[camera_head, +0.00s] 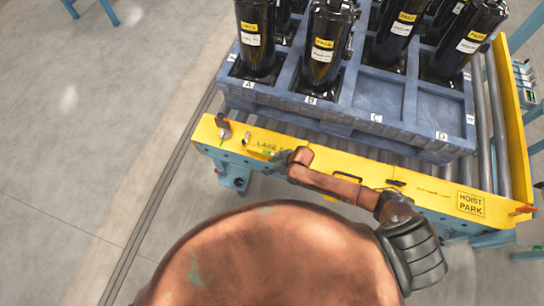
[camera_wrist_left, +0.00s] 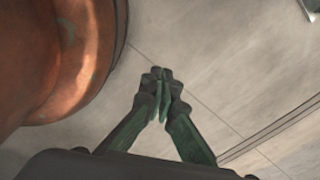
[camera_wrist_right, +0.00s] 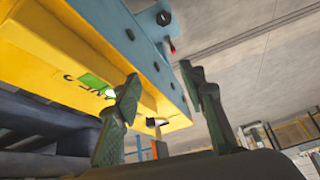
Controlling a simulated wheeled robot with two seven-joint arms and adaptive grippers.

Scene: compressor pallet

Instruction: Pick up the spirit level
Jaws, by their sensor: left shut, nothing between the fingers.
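I cannot clearly make out a spirit level. A small bright green piece (camera_wrist_right: 92,80) with a pale glowing spot lies against the yellow beam, beside black lettering, in the right wrist view; it may be the level, but I cannot tell. My right gripper (camera_wrist_right: 160,92) is open with nothing gripped, its fingers spread near the beam's end. In the head view my right gripper (camera_head: 279,156) is small and partly hidden by its wrist, over the beam near the lettering. My left gripper (camera_wrist_left: 162,95) is shut and empty above bare floor, outside the head view.
The yellow beam (camera_head: 325,163) edges a roller conveyor (camera_head: 490,110). A blue pallet (camera_head: 340,119) on it holds several black compressors (camera_head: 325,45). A small upright fitting (camera_wrist_right: 155,124) shows beyond the right fingers. The floor (camera_head: 90,120) at left is largely clear.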

